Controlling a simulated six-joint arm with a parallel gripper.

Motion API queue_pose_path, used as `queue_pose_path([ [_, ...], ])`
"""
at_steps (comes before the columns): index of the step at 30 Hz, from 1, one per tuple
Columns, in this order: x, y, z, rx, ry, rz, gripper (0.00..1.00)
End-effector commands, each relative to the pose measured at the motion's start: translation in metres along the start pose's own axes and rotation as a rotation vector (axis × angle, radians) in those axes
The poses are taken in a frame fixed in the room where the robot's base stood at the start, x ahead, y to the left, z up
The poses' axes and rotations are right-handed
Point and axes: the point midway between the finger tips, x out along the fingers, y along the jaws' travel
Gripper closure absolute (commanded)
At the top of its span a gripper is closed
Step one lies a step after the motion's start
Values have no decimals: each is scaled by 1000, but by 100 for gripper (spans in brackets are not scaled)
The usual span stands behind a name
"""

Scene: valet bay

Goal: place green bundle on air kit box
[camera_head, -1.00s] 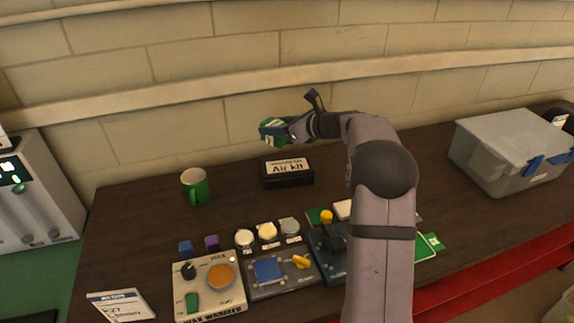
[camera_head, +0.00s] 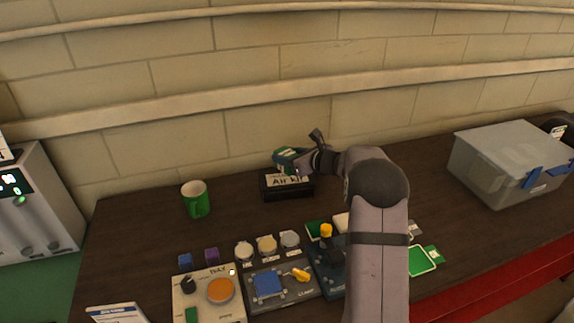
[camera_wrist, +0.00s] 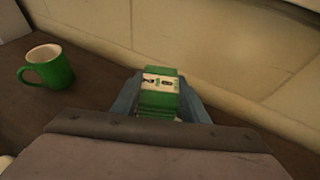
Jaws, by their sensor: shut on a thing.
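The green bundle (camera_head: 284,156) has a pale printed label and is held between the jaws of my gripper (camera_head: 297,161). In the wrist view the green bundle (camera_wrist: 159,92) shows between the two fingers of my gripper (camera_wrist: 160,97). The air kit box (camera_head: 288,190) is a small black box with a white label on the brown table near the wall. The bundle appears just over the back of the box's top in the head view. I cannot tell whether the two touch. In the wrist view the box is hidden.
A green mug (camera_head: 196,200) stands left of the box and also shows in the wrist view (camera_wrist: 47,66). Several round pots, small cubes and device panels (camera_head: 281,283) lie in front. A grey lidded bin (camera_head: 510,165) stands at the right. The brick wall is close behind.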

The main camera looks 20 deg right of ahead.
Motion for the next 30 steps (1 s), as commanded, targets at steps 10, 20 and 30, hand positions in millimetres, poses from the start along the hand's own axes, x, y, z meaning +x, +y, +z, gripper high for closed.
queue_pose_path([
  [10,8,0,-19,4,1,1,85],
  [20,15,0,-35,0,-3,-1,85],
  [30,16,0,-39,0,-1,0,57],
])
